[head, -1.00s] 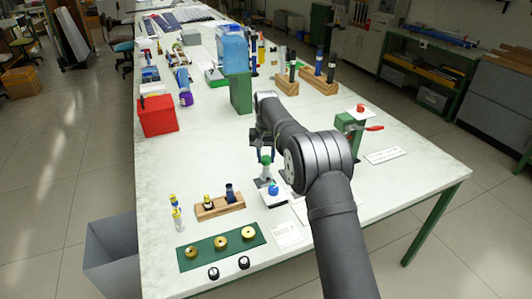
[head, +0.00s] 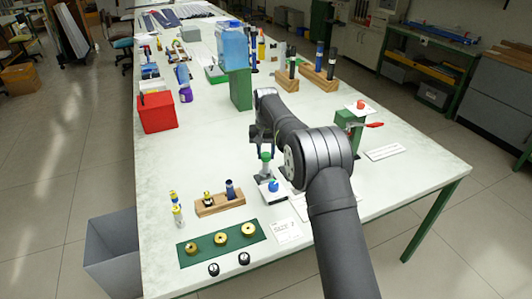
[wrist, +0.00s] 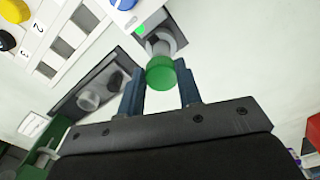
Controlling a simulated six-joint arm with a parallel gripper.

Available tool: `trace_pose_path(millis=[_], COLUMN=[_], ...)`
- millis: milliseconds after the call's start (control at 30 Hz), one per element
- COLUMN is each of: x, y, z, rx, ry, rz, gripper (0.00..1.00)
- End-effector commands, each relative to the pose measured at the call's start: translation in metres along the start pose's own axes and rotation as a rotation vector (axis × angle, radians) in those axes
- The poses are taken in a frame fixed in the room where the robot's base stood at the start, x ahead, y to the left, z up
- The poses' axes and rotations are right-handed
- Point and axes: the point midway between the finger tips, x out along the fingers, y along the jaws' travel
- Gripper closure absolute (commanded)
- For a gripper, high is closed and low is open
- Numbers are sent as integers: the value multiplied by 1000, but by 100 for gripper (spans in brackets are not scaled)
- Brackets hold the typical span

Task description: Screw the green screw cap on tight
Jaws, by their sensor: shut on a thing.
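The green screw cap (wrist: 160,73) sits on top of a pale, upright neck (wrist: 160,44) in the wrist view. It also shows in the head view (head: 265,156), just under my gripper (head: 264,145). My gripper's two blue fingers (wrist: 161,88) stand on either side of the cap and are shut on it. The neck stands in a grey holder on the table. I cannot see the thread or any gap under the cap.
A white box with a blue button (head: 273,185) is close in front of the holder. A wooden block (head: 220,203) with vials and a green mat (head: 207,241) with brass pieces lie to the front left.

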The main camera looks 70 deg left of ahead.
Motion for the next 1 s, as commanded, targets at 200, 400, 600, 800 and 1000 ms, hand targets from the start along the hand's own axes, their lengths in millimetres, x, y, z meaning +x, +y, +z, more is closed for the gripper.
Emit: trace_pose_path(millis=[200,400,600,800,1000], x=[1,1,3,7,9], y=[0,0,0,0,0], z=[0,0,0,0,0], rx=[0,0,0,0,0], ry=[0,0,-1,-1,0], rz=[0,0,0,0,0], gripper=[89,89,89,89,89])
